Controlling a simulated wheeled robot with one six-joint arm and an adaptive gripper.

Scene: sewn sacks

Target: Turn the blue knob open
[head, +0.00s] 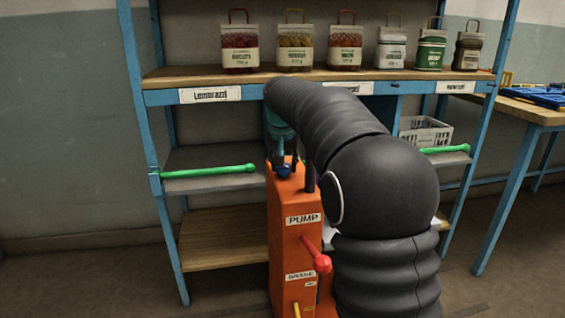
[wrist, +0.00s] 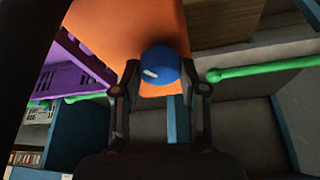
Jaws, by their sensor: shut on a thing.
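The blue knob (head: 284,171) sits on the top of the orange pump box (head: 290,235), labelled "PUMP". In the wrist view the knob (wrist: 160,66) is round, with a short white mark on its left side, against the orange top (wrist: 135,30). My gripper (head: 284,163) reaches down onto the knob from above. In the wrist view the fingers of my gripper (wrist: 160,78) stand on either side of the knob and are shut on it. My black arm hides part of the box's right side in the head view.
A red lever (head: 317,258) sticks out from the box front, with a yellow part (head: 296,309) lower down. Behind stands a blue-framed shelf (head: 205,155) with green bars (head: 208,171) and bagged goods on top. A purple crate (wrist: 88,62) shows in the wrist view.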

